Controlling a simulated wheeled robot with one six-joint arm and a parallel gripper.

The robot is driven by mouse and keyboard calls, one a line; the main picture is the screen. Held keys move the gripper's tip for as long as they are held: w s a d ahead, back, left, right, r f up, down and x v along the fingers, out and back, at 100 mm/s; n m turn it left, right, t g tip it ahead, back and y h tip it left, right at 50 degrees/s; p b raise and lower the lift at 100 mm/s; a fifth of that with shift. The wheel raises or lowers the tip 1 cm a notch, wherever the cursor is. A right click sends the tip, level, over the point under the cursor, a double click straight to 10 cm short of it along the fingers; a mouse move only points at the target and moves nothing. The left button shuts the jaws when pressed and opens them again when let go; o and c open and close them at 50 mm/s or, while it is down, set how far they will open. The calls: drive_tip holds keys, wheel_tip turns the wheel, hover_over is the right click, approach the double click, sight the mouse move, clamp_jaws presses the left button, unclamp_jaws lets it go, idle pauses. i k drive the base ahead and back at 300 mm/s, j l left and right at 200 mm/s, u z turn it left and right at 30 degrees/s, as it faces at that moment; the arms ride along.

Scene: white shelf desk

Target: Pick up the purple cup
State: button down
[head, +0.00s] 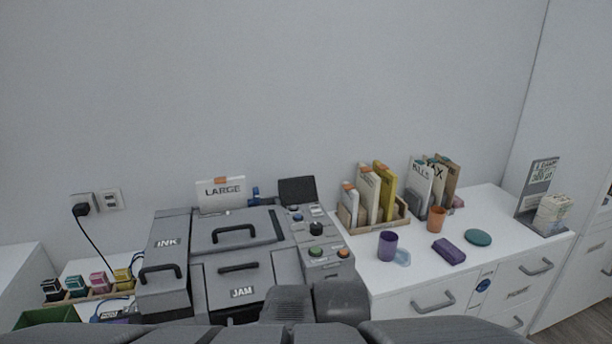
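The purple cup (387,246) stands upright on the white desk top (375,275), just right of the grey printer, near the desk's front edge. A small pale blue item (403,258) lies close against its lower right side; whether they touch is unclear. Dark grey parts of my own body and arm show along the bottom of the head view, but no gripper fingers can be made out there. Nothing hides the cup.
A purple block (449,251), teal disc (478,237) and orange cup (436,219) stand right of the purple cup. A wooden file holder (345,220) with folders is behind it. The grey printer (238,270) fills the left. White drawers (432,301) are below.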

sight(387, 247)
drive_tip(key=z, duration=0.85)
drive_tip(key=i+l+u, duration=0.3)
drive_tip(key=l+u, duration=0.3)
drive_tip(key=i+l+u, duration=0.3)
drive_tip(key=l+u, duration=0.3)
